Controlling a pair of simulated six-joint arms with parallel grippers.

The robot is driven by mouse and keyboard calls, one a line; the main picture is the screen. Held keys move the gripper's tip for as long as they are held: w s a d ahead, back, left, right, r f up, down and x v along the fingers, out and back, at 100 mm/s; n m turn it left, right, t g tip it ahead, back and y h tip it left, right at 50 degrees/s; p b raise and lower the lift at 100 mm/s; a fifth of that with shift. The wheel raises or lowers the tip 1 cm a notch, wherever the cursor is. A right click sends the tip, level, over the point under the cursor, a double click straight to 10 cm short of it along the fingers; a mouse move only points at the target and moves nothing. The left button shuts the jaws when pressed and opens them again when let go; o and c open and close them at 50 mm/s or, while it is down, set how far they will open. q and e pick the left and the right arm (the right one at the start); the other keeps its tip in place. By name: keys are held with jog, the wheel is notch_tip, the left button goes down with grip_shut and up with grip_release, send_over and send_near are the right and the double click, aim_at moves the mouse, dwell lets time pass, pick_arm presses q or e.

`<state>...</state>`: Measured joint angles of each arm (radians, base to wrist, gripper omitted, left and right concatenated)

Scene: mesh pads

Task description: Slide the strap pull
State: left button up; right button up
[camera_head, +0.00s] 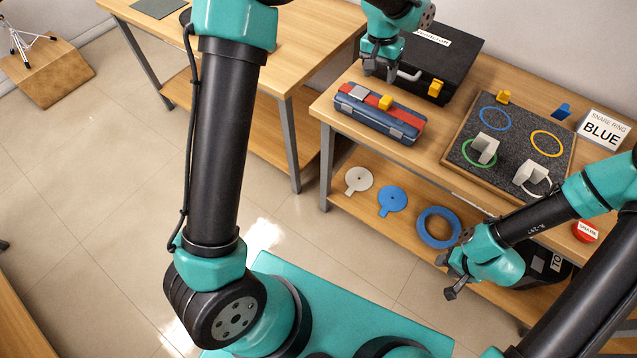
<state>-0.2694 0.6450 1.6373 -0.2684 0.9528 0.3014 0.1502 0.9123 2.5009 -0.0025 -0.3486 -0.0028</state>
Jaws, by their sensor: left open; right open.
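A long blue-grey case (375,120) lies on the right bench, with a red strip (372,100) along its top. A yellow tab (385,102) stands on that strip and looks like the strap pull. A grey block (358,92) sits to its left on the case. My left gripper (380,68) is open and empty, above and behind the case, apart from the yellow tab in the picture. My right gripper (449,279) is open and empty, low in front of the bench, away from the case.
A black case (440,55) with a handle and yellow latch is behind. A dark mesh board (510,140) with coloured rings and white blocks lies to the right, near a "SNARE RING BLUE" sign (603,129). Discs and a blue ring (438,227) rest on the lower shelf.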

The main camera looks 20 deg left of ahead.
pick_arm(q)
jog(key=s+a+f+n+h, duration=0.1)
jog(key=s+a+f, duration=0.2)
jog(key=s+f, duration=0.8)
jog(key=s+a+f+n+h, duration=0.1)
jog(key=s+a+f, duration=0.3)
jog(key=s+f, duration=0.7)
jog(key=shift+f+n+t+h, duration=0.3)
jog(key=shift+f+n+t, duration=0.1)
jog(key=shift+f, duration=3.15)
jog(key=shift+a, duration=0.1)
